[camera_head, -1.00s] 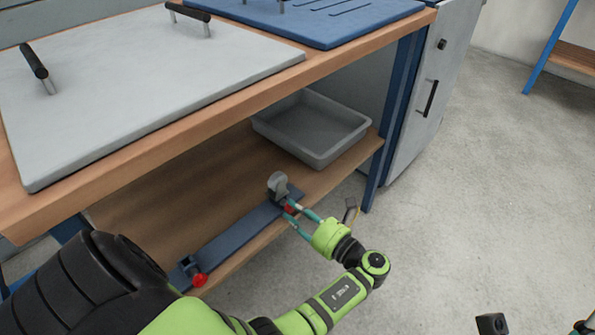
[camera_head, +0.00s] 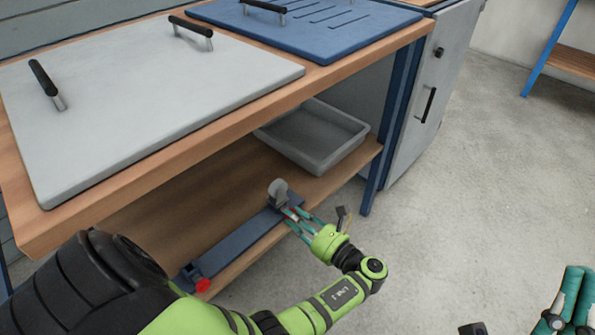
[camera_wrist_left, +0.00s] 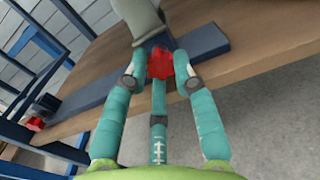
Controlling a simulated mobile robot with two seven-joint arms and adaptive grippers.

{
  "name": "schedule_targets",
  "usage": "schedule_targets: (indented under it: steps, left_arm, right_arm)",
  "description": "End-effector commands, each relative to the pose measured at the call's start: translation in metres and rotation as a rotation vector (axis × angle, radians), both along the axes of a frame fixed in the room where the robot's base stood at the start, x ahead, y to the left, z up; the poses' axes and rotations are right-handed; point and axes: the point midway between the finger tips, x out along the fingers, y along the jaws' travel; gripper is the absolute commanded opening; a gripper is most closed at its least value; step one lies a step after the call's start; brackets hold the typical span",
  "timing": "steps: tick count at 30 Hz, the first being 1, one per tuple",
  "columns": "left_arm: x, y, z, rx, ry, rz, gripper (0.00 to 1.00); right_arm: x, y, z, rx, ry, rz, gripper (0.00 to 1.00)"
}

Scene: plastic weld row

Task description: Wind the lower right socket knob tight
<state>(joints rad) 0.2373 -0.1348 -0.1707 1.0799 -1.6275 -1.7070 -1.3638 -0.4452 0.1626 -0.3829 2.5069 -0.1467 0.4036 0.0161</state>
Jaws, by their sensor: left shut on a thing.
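The red lower right socket knob (camera_wrist_left: 160,63) sits at the right end of a blue rail (camera_head: 235,237), by a grey upright socket piece (camera_head: 278,192). My left gripper (camera_wrist_left: 157,78) is shut on this knob, its teal fingers around it. In the head view, my left gripper (camera_head: 293,215) reaches it from the front right and largely hides the knob. A second red knob (camera_head: 203,285) is at the rail's left end, and it also shows in the left wrist view (camera_wrist_left: 35,124). My right gripper (camera_head: 573,295) shows partly at the lower right, away from the rail.
The rail lies on a wooden lower shelf (camera_head: 340,178) under the bench top. A grey tray (camera_head: 340,162) stands behind on the shelf. A blue bench leg (camera_head: 372,190) rises right of my left gripper. The grey floor (camera_head: 470,180) in front is clear.

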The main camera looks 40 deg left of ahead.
Motion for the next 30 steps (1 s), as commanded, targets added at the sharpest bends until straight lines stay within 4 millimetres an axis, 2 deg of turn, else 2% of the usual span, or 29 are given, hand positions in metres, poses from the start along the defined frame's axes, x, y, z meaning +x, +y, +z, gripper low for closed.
schedule_targets:
  steps: [1,10,11,12,30]
  left_arm:
    - [0.002,0.0029,0.0045,0.011,-0.01,0.001,0.0]
    - [0.002,0.0033,0.0048,0.012,-0.011,0.002,0.0]
    - [0.002,0.0033,0.0049,0.012,-0.011,0.002,0.4]
    - [0.0019,0.0034,0.0047,0.011,-0.01,0.002,0.51]
    - [0.0,-0.0014,-0.0006,-0.002,0.0,-0.001,0.51]
  right_arm:
    - [0.0,0.0001,0.0003,0.0,0.001,0.0,0.0]
    - [-0.0004,0.0002,0.0004,-0.001,0.0,0.001,0.0]
    - [-0.0004,0.0002,0.0004,0.0,0.0,0.001,0.0]
    - [-0.0004,0.0003,0.0004,0.0,0.0,0.001,0.0]
    - [-0.0013,0.0012,-0.0006,0.0,-0.001,0.006,0.0]
